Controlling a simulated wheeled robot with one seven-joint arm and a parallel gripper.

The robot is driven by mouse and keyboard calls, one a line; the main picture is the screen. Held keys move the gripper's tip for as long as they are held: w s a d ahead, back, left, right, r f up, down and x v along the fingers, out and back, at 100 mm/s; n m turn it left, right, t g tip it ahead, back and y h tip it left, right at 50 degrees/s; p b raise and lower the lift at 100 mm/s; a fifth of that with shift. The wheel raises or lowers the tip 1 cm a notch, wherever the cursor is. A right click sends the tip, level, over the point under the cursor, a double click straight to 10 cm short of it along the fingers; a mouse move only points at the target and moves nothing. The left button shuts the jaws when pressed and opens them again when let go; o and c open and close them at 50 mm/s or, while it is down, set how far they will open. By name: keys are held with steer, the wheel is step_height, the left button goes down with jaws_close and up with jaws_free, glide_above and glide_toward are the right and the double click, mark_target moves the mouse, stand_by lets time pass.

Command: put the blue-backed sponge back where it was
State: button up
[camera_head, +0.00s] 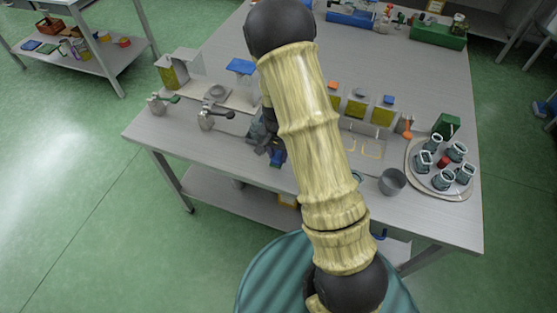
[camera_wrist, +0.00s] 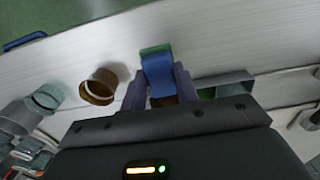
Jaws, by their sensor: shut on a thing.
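The blue-backed sponge (camera_wrist: 158,74) is between the two fingers of my gripper (camera_wrist: 160,88) in the wrist view. Its blue face is toward the camera and a green edge shows at its far end. My gripper is shut on it, above the pale table top. In the head view my gripper (camera_head: 268,144) is at the left of my arm, near the table's front edge, and a bit of the blue sponge (camera_head: 277,158) shows under it. My arm hides the middle of the table. I cannot tell how far the sponge is from the surface.
A brown cup (camera_wrist: 99,86) and a grey-green cup (camera_wrist: 46,98) stand left of my gripper in the wrist view. A grey bowl (camera_head: 392,181) and a round tray (camera_head: 468,190) with several jars are at the right. Portafilter-like handled tools (camera_head: 207,118) stand at the left.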

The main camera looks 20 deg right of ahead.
mark_target(278, 156)
steer(key=shift+f, duration=1.85)
steer(key=shift+f, duration=0.1)
steer(key=shift+f, duration=0.15)
steer(key=o, duration=0.9)
steer(key=shift+d, duration=0.1)
steer(key=shift+o, duration=0.2)
step_height(278, 156, up, 12)
steer(key=shift+r, duration=0.25)
